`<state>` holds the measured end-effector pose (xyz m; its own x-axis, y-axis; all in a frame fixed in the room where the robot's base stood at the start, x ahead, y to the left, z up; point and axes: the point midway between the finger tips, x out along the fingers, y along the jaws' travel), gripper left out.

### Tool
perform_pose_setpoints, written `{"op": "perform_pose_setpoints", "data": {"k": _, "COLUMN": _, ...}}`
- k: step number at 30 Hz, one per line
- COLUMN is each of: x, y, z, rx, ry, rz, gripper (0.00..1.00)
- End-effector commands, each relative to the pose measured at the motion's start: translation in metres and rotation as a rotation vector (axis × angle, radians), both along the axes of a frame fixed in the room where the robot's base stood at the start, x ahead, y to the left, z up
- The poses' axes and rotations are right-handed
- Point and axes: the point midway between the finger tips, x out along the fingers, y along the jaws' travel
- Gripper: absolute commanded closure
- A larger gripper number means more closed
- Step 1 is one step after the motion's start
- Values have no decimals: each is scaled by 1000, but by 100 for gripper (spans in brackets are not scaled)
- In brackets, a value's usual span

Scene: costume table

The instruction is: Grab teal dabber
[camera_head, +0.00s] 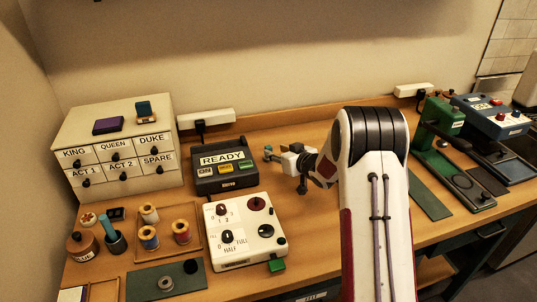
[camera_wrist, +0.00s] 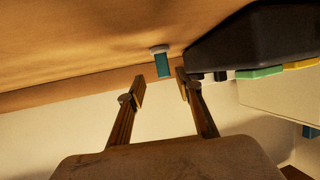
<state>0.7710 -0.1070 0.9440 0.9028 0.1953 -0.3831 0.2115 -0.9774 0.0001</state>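A teal dabber (camera_wrist: 163,65) with a pale end shows in the wrist view, just past the gap between my fingertips. A small teal piece (camera_head: 268,148), apparently the same dabber, shows at my fingertips in the head view. My gripper (camera_wrist: 160,85) is open, with nothing between its fingers. In the head view my gripper (camera_head: 269,154) points left, to the right of the READY box. Whether the fingers touch the dabber cannot be told.
The READY box (camera_head: 222,179) stands close beside my gripper. A white dial panel (camera_head: 243,246) is in front of it. A power strip (camera_head: 205,117) lies behind. Green equipment (camera_head: 440,178) stands right.

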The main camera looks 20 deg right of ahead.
Motion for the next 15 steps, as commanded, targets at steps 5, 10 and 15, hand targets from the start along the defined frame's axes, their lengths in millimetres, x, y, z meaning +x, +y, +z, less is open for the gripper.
{"op": "perform_pose_setpoints", "data": {"k": 5, "x": 0, "y": 0, "z": 0, "rx": 0, "ry": 0, "rz": 0, "gripper": 65}}
{"op": "perform_pose_setpoints", "data": {"k": 10, "x": 4, "y": 2, "z": -2, "rx": 0, "ry": 0, "rz": 0, "gripper": 65}}
{"op": "perform_pose_setpoints", "data": {"k": 15, "x": 17, "y": 8, "z": -5, "rx": 1, "ry": -1, "rz": 1, "gripper": 65}}
